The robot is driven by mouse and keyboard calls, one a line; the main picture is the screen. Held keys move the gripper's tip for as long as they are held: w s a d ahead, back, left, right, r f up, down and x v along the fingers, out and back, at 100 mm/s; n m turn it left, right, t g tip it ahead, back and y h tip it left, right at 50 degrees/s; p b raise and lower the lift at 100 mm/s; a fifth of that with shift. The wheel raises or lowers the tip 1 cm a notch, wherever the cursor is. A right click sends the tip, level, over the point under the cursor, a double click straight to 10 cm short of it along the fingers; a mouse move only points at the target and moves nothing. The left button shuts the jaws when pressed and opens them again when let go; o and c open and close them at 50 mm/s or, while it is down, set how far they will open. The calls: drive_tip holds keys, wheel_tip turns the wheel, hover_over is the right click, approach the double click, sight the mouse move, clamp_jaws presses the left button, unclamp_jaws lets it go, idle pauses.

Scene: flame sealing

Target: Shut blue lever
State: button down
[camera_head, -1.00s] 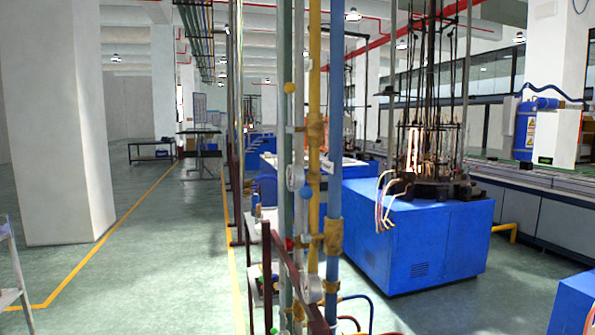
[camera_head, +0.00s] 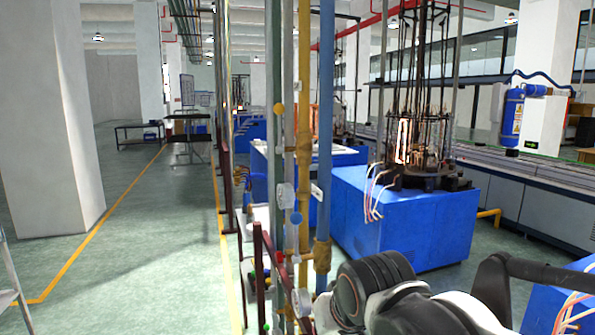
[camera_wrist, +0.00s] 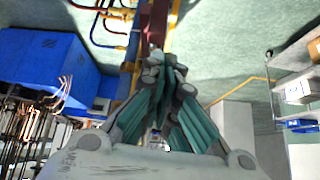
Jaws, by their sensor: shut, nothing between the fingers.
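A small round blue handle (camera_head: 296,218), the only blue lever-like part I can make out, sits on the upright pipes in the head view. It is beside a white round gauge (camera_head: 285,196). Whether it is open or shut is too small to tell. My gripper (camera_wrist: 166,66) shows in the wrist view with its teal-padded fingers closed together and empty. A dark red post (camera_wrist: 153,22) is just beyond the fingertips. The blue handle cannot be made out in the wrist view. In the head view my arm is at bottom right, and my gripper is not visible there.
A yellow pipe (camera_head: 304,130) and a blue pipe (camera_head: 325,130) stand beside the handle. A yellow knob (camera_head: 278,109) is higher up and a red knob (camera_head: 279,257) lower. A blue machine (camera_head: 400,222) stands behind, to the right. The floor at left is open.

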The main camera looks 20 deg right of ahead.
drive_tip(key=w+r+m+p, duration=0.1)
drive_tip(key=w+r+p, duration=0.7)
drive_tip(key=r+p, duration=0.2)
drive_tip(key=w+d+r+m+p, duration=0.1)
drive_tip(key=w+r+p, duration=0.8)
drive_tip(key=r, duration=0.5)
drive_tip(key=shift+w+r+m+h+p, duration=0.15)
drive_tip(key=shift+w+m+h+p, duration=0.2)
drive_tip(key=shift+p, duration=0.5)
drive_tip(key=x, duration=1)
